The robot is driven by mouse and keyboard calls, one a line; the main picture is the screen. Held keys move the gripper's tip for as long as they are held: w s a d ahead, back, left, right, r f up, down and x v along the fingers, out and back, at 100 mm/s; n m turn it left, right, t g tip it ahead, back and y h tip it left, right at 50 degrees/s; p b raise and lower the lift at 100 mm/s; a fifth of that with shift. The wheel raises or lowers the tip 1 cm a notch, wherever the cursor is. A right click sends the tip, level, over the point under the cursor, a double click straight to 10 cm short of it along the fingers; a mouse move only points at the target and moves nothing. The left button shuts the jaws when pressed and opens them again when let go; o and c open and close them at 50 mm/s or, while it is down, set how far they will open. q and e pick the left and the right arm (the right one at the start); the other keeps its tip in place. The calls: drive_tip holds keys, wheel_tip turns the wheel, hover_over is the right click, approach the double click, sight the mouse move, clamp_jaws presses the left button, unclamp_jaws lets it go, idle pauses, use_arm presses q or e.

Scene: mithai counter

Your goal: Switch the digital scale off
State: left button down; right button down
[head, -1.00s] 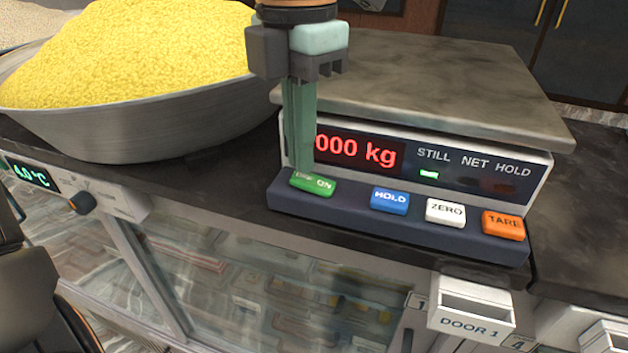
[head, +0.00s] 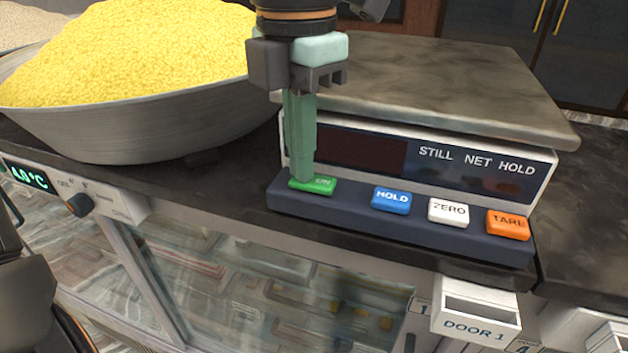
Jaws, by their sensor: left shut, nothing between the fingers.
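The digital scale (head: 420,163) stands on the dark counter, with a flat grey weighing plate (head: 440,88) on top. Its display (head: 362,152) is dark, with no red digits, and no indicator light shows by STILL, NET or HOLD. On its front ledge are a green on/off button (head: 322,186), a blue HOLD button, a white ZERO button and an orange TARE button. My left gripper (head: 302,178) points down, shut and empty, with its fingertips at the left part of the green button, hiding part of its label. My right gripper is not in view.
A large metal bowl of yellow grains (head: 150,125) stands close to the left of the scale. Below the counter (head: 225,180) is a glass-fronted cabinet with a 4.0 °C readout and knob (head: 79,204). A box marked DOOR 1 (head: 472,325) sits at lower right.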

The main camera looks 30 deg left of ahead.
use_arm(q)
drive_tip(key=shift+r+p, duration=2.05)
drive_tip(key=shift+r, duration=1.35)
